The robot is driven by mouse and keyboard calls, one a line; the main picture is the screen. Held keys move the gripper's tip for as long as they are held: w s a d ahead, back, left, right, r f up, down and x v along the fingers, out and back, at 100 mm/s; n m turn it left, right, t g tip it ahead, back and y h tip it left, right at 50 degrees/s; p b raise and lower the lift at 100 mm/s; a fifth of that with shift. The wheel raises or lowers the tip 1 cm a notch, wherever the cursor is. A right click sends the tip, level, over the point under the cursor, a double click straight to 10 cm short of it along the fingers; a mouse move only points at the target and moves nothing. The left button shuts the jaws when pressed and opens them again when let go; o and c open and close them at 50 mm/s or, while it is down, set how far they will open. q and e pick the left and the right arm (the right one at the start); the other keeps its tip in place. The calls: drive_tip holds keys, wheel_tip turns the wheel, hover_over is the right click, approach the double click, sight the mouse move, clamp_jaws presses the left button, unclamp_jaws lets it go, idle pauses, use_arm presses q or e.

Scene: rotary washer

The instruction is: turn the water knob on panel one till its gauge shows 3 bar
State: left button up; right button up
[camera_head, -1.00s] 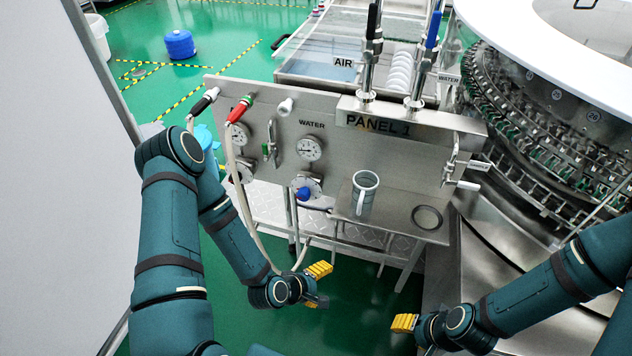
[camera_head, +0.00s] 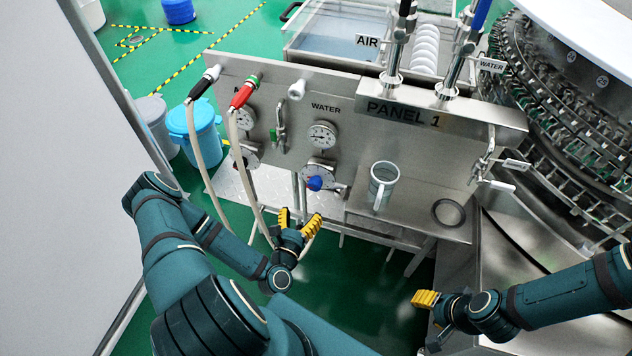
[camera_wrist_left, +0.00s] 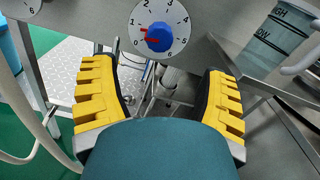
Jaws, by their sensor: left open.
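Panel one (camera_head: 385,140) is a grey metal panel. Its blue water knob (camera_head: 314,183) sits on a white dial below the WATER label. In the left wrist view the knob (camera_wrist_left: 159,37) is centred above my fingers, on a dial numbered from 0 upward, with a red mark at its left, near 1. The water gauge (camera_head: 322,135) is above the knob; its needle is too small to read. My left gripper (camera_head: 299,219) is open and empty, below and left of the knob, apart from it, fingers pointing up. My right gripper (camera_head: 424,299) is at lower right, away from the panel; its opening is unclear.
Hoses (camera_head: 248,185) hang left of the knob, close to my left arm. A blue bin (camera_head: 203,135) stands at left. The rotary washer is at right.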

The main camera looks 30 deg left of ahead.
sight(313, 187)
use_arm(q)
drive_tip(key=x, duration=1.1)
drive_tip(key=shift+w+b, duration=0.35)
drive_tip(key=c, duration=1.2)
